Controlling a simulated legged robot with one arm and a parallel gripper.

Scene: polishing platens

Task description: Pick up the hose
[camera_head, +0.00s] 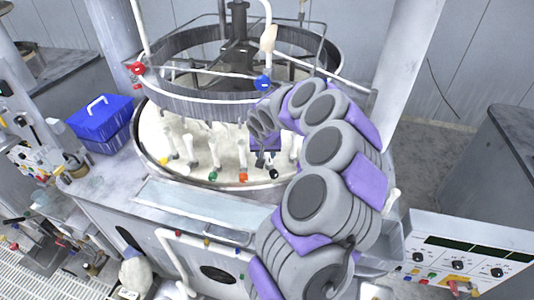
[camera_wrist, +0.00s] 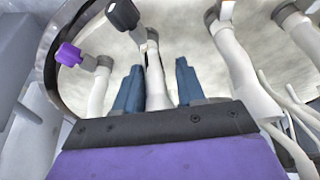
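Several white hoses stand in the round basin of the polishing machine. In the wrist view one white hose (camera_wrist: 155,80) rises between the two blue-grey fingers of my gripper (camera_wrist: 159,68). The fingers are apart on either side of it. A gap shows at the right finger; I cannot tell whether the left finger touches. In the head view my gripper (camera_head: 266,160) is low over the front of the basin, among the hoses, partly hidden by my arm. Another white hose (camera_wrist: 238,75) is to the right in the wrist view, and a purple knob (camera_wrist: 68,54) is to the left.
The basin rim (camera_head: 205,183) curves close around the front. A large metal ring (camera_head: 190,104) hangs above, with a red valve (camera_head: 137,68) and a blue valve (camera_head: 263,83). A blue box (camera_head: 100,115) stands at left; a control panel (camera_head: 465,260) is at lower right.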

